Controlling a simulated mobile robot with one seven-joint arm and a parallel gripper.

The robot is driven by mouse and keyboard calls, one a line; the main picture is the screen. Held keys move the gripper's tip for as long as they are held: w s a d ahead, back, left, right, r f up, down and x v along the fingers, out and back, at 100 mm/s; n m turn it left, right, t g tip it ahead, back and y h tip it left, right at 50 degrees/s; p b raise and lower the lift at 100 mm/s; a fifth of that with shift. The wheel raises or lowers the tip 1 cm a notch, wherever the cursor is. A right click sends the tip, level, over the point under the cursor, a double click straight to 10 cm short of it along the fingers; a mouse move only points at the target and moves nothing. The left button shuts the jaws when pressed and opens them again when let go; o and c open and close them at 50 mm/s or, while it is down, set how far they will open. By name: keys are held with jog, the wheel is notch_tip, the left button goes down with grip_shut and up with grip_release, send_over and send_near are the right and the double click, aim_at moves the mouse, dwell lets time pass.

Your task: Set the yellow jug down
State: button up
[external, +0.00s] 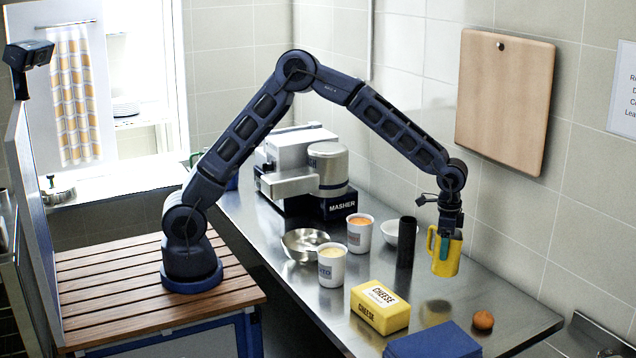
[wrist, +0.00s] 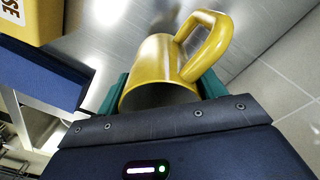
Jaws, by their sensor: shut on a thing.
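The yellow jug (external: 449,262) hangs over the right part of the steel counter (external: 490,272), near the tiled wall. Its faint yellow reflection on the steel lies below it with a gap, so it looks held above the surface. My gripper (external: 445,246) points down and is shut on the jug, with a teal finger against its side. In the wrist view the jug (wrist: 158,75) sits between the two teal fingers, with its handle (wrist: 210,45) to the upper right. The jug's inside is dark, and I cannot tell whether it holds anything.
A yellow cheese box (external: 380,307), a blue box (external: 433,343) and a brown ball (external: 483,320) are in front. A black cylinder (external: 406,242), white bowl (external: 391,232), two cups (external: 332,267) and metal bowl (external: 304,243) stand left. The masher (external: 310,170) is behind. Steel right of the jug is clear.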

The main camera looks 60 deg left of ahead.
jog(key=shift+f, duration=2.95)
jog(key=o, duration=1.1)
jog(key=shift+f, duration=0.1)
notch_tip(320, 180, up, 10)
jog(key=r, duration=0.1)
jog(key=s+a+r+n+t, duration=0.1)
jog(key=s+a+r, duration=0.2)
jog(key=a+r, duration=0.4)
jog(key=s+a+r+n+t, duration=0.1)
jog(key=s+a+r, duration=0.1)
jog(key=a+r, duration=0.45)
jog(key=s+a+r+n+y, duration=0.1)
jog(key=s+a+r, duration=0.2)
jog(key=s+a, duration=0.35)
jog(key=s+a+r+n, duration=0.15)
jog(key=s+a, duration=0.25)
jog(key=a, duration=0.5)
jog(key=s+a+f+n+t, duration=0.1)
jog(key=s+a+n, duration=0.1)
jog(key=s+a, duration=0.5)
jog(key=s+a+n+t, duration=0.1)
jog(key=s+a+n, duration=0.1)
jog(key=s+a, duration=0.6)
jog(key=s, duration=0.7)
jog(key=shift+s+a+f+t+h, duration=0.15)
jog(key=shift+s+f+t+h, duration=0.05)
jog(key=shift+f+t+h, duration=0.2)
